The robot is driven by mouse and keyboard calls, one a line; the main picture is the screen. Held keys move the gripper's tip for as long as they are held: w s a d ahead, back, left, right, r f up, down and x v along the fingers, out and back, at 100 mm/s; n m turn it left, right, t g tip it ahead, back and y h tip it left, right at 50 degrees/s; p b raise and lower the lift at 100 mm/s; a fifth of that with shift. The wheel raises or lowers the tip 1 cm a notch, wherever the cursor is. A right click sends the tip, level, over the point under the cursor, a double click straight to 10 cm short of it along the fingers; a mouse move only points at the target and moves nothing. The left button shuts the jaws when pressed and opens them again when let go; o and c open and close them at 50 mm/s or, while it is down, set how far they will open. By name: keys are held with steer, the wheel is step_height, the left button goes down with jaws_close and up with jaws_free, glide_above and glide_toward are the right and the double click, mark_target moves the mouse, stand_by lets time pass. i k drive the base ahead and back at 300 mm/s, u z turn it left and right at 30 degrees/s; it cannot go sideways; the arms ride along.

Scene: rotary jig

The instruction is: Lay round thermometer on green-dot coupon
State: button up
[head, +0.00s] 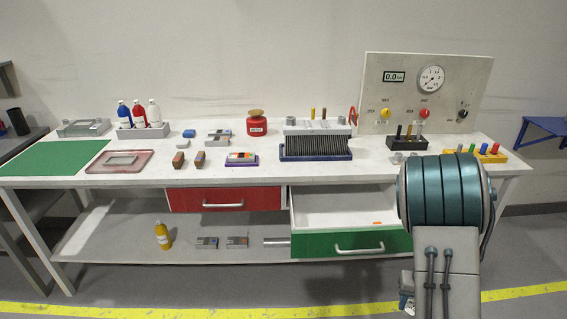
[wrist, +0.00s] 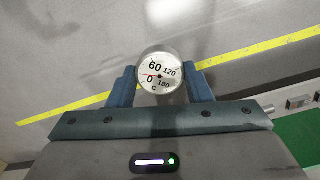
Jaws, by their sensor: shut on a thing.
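The round thermometer (wrist: 159,73) has a white dial marked 0, 60, 120 and 180 and a red needle. It sits between the two blue fingers of my gripper (wrist: 160,84), which is shut on it, dial facing the wrist camera. In the head view my arm hides most of the gripper and the thermometer. I cannot make out a green dot on any piece. Small grey metal pieces lie on the bench (head: 218,137) and on the lower shelf (head: 207,242), too small to identify as coupons.
The green drawer (head: 312,244) stands open, with a small orange item inside; the red drawer (head: 225,199) is shut. A finned block (head: 316,141), a gauge panel (head: 425,93), bottles and a purple-based tray (head: 241,163) occupy the bench. The green mat (head: 50,158) is bare.

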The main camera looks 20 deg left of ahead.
mark_target(242, 156)
steer(key=k, duration=0.95)
steer(key=u, duration=0.6)
steer(key=i, duration=0.55)
steer(key=u, duration=1)
steer(key=i, duration=0.9)
steer(key=z, duration=0.4)
steer(key=i, duration=0.75)
steer(key=z, duration=0.65)
